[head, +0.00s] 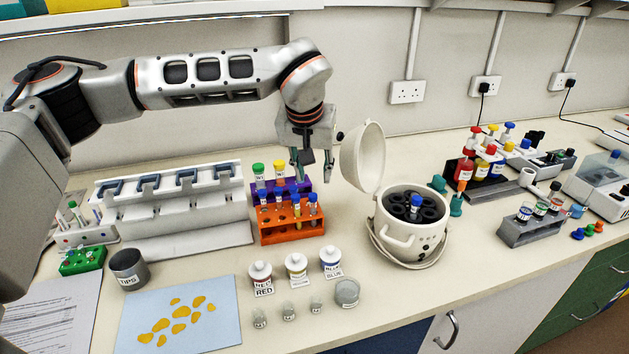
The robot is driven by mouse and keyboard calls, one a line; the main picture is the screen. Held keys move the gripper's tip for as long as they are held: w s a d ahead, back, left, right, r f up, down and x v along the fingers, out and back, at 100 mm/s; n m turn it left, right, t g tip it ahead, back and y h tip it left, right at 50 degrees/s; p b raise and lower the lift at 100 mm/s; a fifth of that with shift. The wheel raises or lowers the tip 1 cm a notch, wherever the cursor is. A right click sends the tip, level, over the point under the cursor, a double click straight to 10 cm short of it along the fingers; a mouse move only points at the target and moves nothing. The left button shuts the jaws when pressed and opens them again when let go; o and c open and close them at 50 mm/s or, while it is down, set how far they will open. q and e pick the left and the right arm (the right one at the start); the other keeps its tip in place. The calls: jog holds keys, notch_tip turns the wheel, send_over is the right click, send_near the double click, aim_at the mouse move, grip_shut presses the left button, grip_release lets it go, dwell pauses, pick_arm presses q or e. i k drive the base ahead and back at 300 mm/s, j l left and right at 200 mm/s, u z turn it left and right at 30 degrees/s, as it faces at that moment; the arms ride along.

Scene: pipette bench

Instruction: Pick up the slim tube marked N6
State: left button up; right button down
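Slim tubes stand in two racks near the middle of the bench. The orange rack (291,233) holds several with blue or yellow caps. The purple rack (300,186) behind it holds a green-capped tube (258,171) and a yellow-capped tube (279,173). The tube labels are too small to read, so I cannot tell which one is N6. My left gripper (313,173) points down over the right end of the purple rack, above and behind the orange rack. Its fingers look apart, and I see nothing clearly held between them. My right gripper is not in view.
A white centrifuge-like pot (398,245) with its lid (362,157) raised stands close right of the gripper. A white pipette stand (185,205) is at left. Labelled jars (261,280) and small vials stand in front of the orange rack.

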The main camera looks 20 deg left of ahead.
aim_at(417, 199)
jog(key=k, duration=1)
